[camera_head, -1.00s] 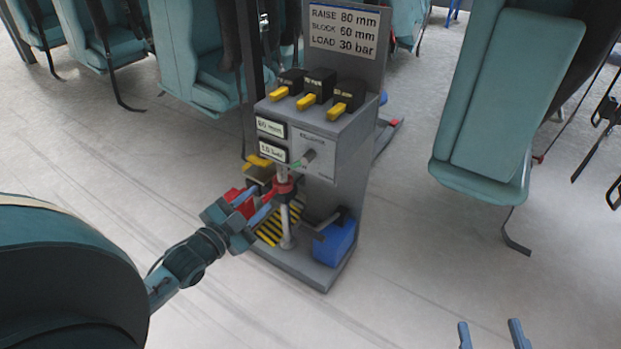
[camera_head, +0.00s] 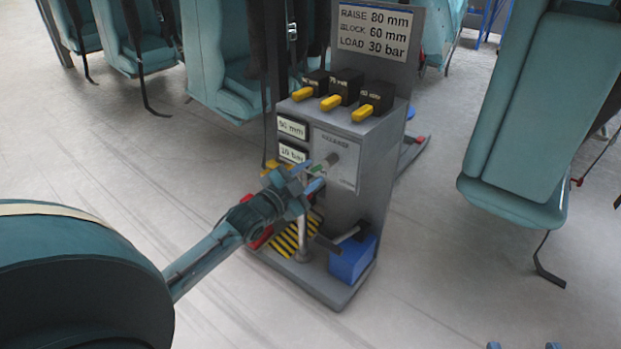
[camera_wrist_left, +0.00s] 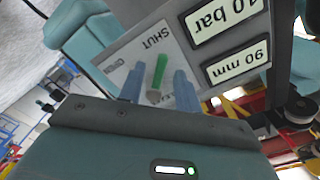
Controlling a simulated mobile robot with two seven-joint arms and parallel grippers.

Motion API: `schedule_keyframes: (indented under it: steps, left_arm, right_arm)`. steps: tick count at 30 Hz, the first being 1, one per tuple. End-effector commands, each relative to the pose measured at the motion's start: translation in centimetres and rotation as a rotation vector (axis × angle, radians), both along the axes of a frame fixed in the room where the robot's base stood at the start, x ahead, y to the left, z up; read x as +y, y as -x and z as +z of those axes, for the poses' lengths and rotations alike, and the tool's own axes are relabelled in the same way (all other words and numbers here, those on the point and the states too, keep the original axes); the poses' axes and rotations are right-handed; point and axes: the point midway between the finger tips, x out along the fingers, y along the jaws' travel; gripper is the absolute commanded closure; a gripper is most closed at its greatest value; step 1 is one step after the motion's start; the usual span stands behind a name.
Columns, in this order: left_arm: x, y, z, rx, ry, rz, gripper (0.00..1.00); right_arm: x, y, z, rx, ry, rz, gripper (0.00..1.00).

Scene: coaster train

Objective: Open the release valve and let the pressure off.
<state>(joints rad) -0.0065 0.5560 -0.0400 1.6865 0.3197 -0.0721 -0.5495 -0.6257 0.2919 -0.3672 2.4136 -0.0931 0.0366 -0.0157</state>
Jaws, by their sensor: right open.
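The release valve (camera_head: 333,159) is a small grey knob with a green handle (camera_head: 318,169) on the front panel of the grey stand. In the left wrist view, the green handle (camera_wrist_left: 159,72) sits between the fingers of my left gripper (camera_wrist_left: 158,88), with gaps on both sides. The word SHUT (camera_wrist_left: 155,38) is printed upside down beyond the handle. In the head view my left gripper (camera_head: 316,178) is just in front of the valve. The readouts show 90 mm (camera_wrist_left: 238,62) and 10 bar (camera_wrist_left: 222,18). My right gripper (camera_head: 523,347) shows only fingertips, spread apart, at the bottom edge.
Yellow levers (camera_head: 331,103) sit on top of the stand under a sign (camera_head: 377,32). A blue block (camera_head: 352,260) and a striped plate (camera_head: 292,241) are at its base. Teal seats (camera_head: 520,110) stand right and behind. The floor in front is clear.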

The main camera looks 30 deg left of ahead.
Motion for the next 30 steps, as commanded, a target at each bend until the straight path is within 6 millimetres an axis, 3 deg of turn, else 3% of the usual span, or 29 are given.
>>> schedule_keyframes:
  steps: [13, 25, 30]
  left_arm:
    - [-0.09, -0.92, 0.01, 0.001, 0.000, -0.001, 0.67]
    - [-0.09, -0.90, 0.01, 0.001, 0.000, -0.001, 1.00]
    - [-0.10, -0.90, 0.00, 0.001, 0.000, -0.001, 1.00]
  right_arm:
    - [0.08, -0.05, -0.05, 0.004, -0.010, 0.005, 0.49]
    - [0.08, -0.02, 0.00, 0.000, -0.009, 0.006, 0.49]
    - [0.08, -0.02, 0.01, 0.000, -0.009, 0.006, 0.49]
